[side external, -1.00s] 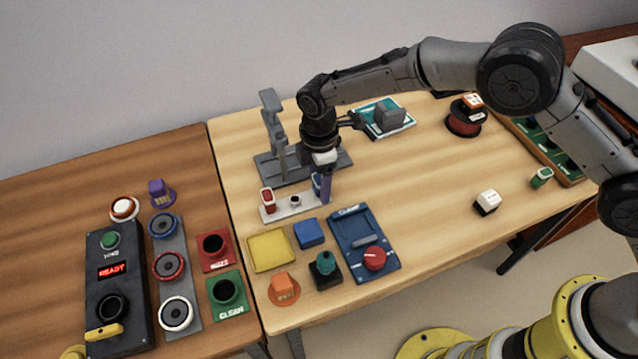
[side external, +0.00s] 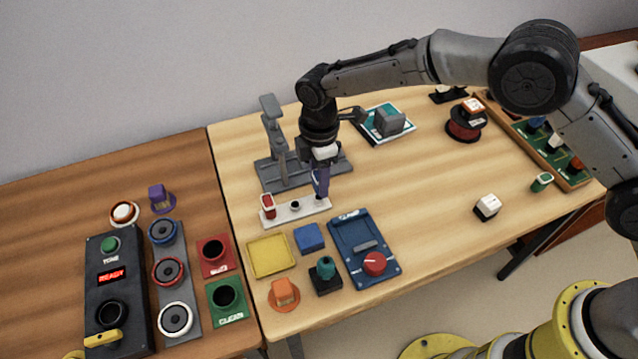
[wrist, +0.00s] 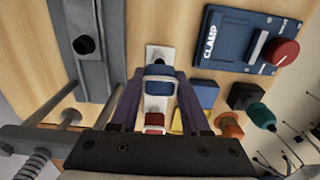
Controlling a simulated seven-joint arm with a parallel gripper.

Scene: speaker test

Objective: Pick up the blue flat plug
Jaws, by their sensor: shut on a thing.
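The blue flat plug (wrist: 159,87) sits between my gripper's two fingers in the wrist view, with a pale rim around its blue top. My gripper (side external: 320,190) points down over the right end of a white strip holder (side external: 283,215) and is shut on the plug. In the side view the purple finger hides most of the plug. I cannot tell whether its lower end is clear of the holder. A red plug (side external: 268,205) stands at the holder's left end; it also shows in the wrist view (wrist: 155,121).
A grey stand (side external: 272,135) rises close behind my gripper. A blue clamp board (side external: 350,235), a blue block (side external: 309,237), a yellow tray (side external: 270,270) and a teal-topped black part (side external: 325,275) lie in front. The table to the right is mostly clear.

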